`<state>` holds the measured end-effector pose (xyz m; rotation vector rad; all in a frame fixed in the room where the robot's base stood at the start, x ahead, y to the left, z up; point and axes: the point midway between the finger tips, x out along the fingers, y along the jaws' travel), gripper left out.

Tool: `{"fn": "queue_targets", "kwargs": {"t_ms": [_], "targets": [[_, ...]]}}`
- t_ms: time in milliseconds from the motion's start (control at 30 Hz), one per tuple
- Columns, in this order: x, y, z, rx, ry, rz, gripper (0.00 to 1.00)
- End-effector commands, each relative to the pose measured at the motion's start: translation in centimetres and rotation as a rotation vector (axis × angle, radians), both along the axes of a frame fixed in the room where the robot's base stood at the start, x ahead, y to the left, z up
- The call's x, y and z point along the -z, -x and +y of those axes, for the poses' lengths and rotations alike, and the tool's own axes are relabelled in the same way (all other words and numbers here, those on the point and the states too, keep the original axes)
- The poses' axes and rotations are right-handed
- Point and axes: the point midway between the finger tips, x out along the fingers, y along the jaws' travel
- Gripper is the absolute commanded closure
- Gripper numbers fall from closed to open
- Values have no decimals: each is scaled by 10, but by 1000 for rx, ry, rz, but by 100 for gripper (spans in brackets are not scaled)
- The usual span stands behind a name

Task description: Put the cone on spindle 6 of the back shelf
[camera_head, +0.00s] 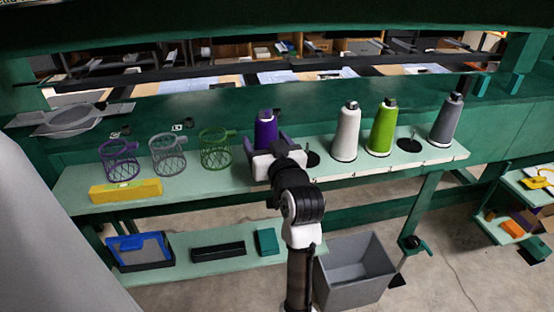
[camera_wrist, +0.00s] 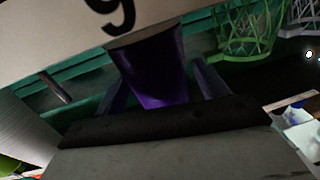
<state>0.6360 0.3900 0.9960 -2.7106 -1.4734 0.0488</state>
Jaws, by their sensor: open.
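A purple cone (camera_head: 266,131) stands upright at the shelf, partly hidden behind my gripper (camera_head: 266,148). In the wrist view the purple cone (camera_wrist: 152,75) lies between the two fingers of my gripper (camera_wrist: 162,88), which are apart. Contact with the cone cannot be made out. The cone's base is hidden in the head view. On the pale green shelf (camera_head: 217,183), an empty spindle (camera_head: 312,157) shows just right of my gripper. Another empty spindle (camera_head: 411,141) stands between the green and grey cones. A white label (camera_wrist: 60,22) in the wrist view bears a figure looking like 9.
A white cone (camera_head: 346,132), green cone (camera_head: 382,128) and grey cone (camera_head: 446,120) stand to the right. Purple, grey and green wire baskets (camera_head: 215,150) and a yellow box (camera_head: 125,191) are left. A grey bin (camera_head: 352,277) sits on the floor below.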

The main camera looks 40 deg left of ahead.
Motion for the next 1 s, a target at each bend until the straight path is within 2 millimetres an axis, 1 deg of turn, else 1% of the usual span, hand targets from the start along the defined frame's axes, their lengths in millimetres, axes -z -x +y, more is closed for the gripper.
{"fn": "queue_targets", "kwargs": {"t_ms": [200, 267, 300, 467, 667, 1000], "targets": [[3, 27, -43, 4, -1, -2, 27], [3, 35, -56, 5, -2, -2, 27], [-1, 40, -62, 3, -1, 0, 27], [-5, 52, -81, 4, 1, 3, 27], [-6, 54, -81, -15, 5, 1, 27], [-6, 60, -89, -19, 4, -1, 27]]}}
